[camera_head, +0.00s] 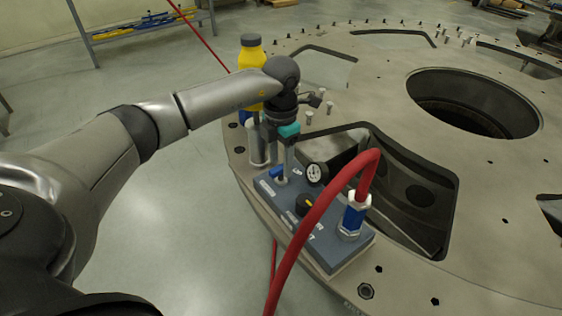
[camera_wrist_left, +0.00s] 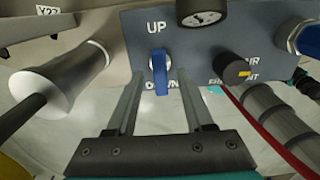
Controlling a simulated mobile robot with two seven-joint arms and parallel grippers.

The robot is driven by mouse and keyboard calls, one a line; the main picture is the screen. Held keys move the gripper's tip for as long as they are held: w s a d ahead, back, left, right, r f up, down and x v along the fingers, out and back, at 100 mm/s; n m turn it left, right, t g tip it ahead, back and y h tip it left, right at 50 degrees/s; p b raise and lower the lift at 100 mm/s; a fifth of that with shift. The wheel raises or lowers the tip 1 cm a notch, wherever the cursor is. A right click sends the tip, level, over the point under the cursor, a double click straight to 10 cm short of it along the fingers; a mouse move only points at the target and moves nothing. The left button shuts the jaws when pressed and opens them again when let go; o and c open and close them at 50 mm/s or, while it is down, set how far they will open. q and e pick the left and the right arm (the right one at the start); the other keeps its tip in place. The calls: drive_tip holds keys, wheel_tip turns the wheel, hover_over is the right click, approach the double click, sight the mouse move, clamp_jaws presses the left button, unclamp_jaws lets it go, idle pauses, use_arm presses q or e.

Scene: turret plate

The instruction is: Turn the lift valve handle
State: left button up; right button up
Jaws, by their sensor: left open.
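The lift valve handle is a small blue lever (camera_wrist_left: 158,68) on a grey-blue control panel (camera_wrist_left: 200,55), between the labels UP and DOWN. It also shows as a blue spot in the head view (camera_head: 277,173). My left gripper (camera_wrist_left: 159,78) is open, with one finger on each side of the lever. I cannot tell whether either finger touches it. In the head view my left gripper (camera_head: 287,168) reaches down to the panel from above, and its fingers partly hide the lever area. My right gripper is not in view.
The panel also carries a pressure gauge (camera_head: 315,173), a black knob with a yellow mark (camera_head: 304,204) and a blue hose fitting (camera_head: 353,214). A red hose (camera_head: 318,215) arches over its front. A yellow bottle (camera_head: 251,56) stands behind my left wrist. The large round plate (camera_head: 500,262) extends right.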

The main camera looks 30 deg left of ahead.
use_arm(q)
drive_tip(key=shift+f, duration=0.25)
clamp_jaws()
idle(0.3)
